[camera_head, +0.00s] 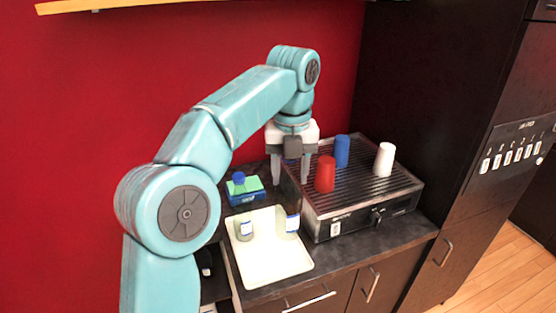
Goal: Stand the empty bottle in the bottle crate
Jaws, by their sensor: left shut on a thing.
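My left gripper (291,170) points down beside the metal machine, at the left end of its ribbed top. The bottle hangs upright below the fingers, over the right side of the white tray (264,272). I cannot tell whether its base touches the tray. Its upper part is hard to make out between the fingers. I make out no bottle crate in this view. My right gripper is not in view.
A small labelled jar (244,230) stands on the tray. Red (325,174), blue (342,151) and white (384,159) cups stand on the ribbed machine (400,185). The tray's front is clear.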

